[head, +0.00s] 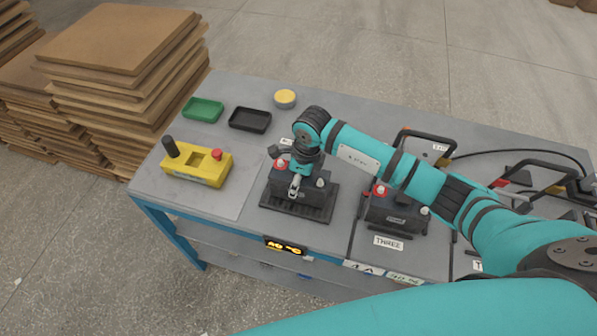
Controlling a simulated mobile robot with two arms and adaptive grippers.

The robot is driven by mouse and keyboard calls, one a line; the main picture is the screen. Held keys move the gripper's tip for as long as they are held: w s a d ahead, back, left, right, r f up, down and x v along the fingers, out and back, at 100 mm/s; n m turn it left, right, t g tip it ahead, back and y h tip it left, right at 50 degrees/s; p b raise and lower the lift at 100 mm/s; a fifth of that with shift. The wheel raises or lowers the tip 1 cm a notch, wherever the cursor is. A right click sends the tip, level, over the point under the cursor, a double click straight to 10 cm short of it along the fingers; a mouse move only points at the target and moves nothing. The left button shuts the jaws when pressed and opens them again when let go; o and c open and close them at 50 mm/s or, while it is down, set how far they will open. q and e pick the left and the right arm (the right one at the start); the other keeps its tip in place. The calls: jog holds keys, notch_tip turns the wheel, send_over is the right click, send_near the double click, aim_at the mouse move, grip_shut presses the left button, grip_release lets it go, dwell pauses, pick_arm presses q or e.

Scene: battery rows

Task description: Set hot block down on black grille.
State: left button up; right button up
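A dark block (313,196) with a red terminal and a grey terminal is over the black grille (291,210) near the front of the table. It looks upright and within the grille's edges; whether it rests fully on it is hard to tell. My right gripper (295,187) reaches down from above, at the middle of the block. Its fingers are small and overlap the block, so I cannot tell whether they are shut on it. The block's handle is not clearly visible behind the gripper. My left gripper is not in view.
A yellow box (198,166) with a black knob and red button stands left of the grille. Green (203,110) and black (250,120) trays and a yellow round item (285,98) lie behind. Another block (396,212) stands right, by the "THREE" label (388,243).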

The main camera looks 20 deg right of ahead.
jog(key=shift+w, duration=0.15)
jog(key=o, duration=1.3)
jog(key=shift+f, duration=0.15)
jog(key=o, duration=0.5)
jog(key=shift+s, duration=0.2)
jog(key=shift+r, duration=0.45)
jog(key=r, duration=0.3)
jog(key=d+r+b, duration=0.1)
jog(key=r, duration=0.3)
jog(key=s+r+b, duration=0.1)
jog(key=r, duration=0.3)
jog(key=shift+d+r, duration=0.15)
jog(key=shift+d, duration=0.1)
